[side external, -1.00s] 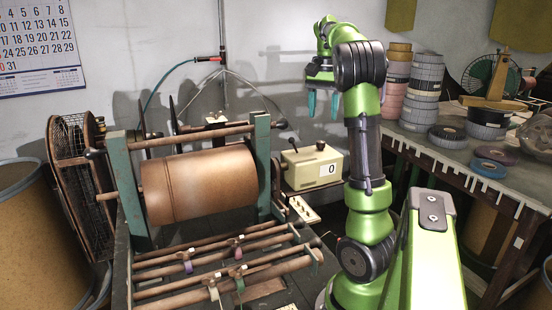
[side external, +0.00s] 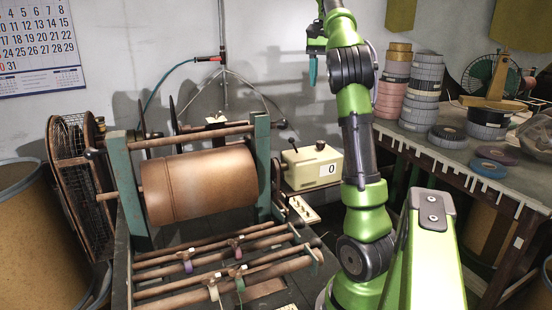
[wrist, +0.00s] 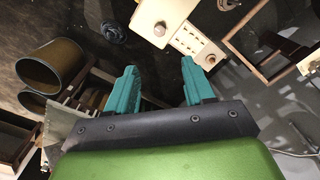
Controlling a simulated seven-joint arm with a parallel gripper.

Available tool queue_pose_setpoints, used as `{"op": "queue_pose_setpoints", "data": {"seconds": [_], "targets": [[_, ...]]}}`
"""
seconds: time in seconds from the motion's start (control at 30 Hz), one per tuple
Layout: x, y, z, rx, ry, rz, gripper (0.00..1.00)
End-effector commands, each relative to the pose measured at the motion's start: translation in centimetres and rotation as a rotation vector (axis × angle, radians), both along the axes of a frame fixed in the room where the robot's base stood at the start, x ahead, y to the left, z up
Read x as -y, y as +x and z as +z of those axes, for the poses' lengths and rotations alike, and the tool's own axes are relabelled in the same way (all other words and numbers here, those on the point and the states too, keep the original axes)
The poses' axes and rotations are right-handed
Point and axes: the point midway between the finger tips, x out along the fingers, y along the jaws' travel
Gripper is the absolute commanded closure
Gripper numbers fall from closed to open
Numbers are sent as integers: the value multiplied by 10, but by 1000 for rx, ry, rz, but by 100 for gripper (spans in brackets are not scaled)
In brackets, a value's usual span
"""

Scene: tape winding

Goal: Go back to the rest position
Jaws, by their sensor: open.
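My gripper (side external: 313,68) is high up in the side external view, near the top edge, in front of the wall and above the cream counter box. Part of my wrist is cut off by the top of that view. In the wrist view my gripper (wrist: 158,82) shows two teal fingers set well apart with nothing between them. Below it and to the left, the large brown drum (side external: 200,185) sits in its green frame (side external: 262,150). My gripper touches nothing.
The cream counter box (side external: 312,167) reads 0. Rods with small colored clips (side external: 235,248) lie in front of the drum. A table at the right holds stacked tape rolls (side external: 421,90) and loose rolls (side external: 490,168). A mesh-guarded fan (side external: 80,180) stands at the left. The air around my gripper is clear.

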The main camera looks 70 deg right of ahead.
Motion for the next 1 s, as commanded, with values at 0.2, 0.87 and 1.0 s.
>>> {"op": "queue_pose_setpoints", "data": {"seconds": [0.2,0.87,1.0], "targets": [[-56,43,0,157,38,129,47],[-361,75,-143,610,-152,1051,47],[-376,65,-165,644,-205,1135,47]]}}
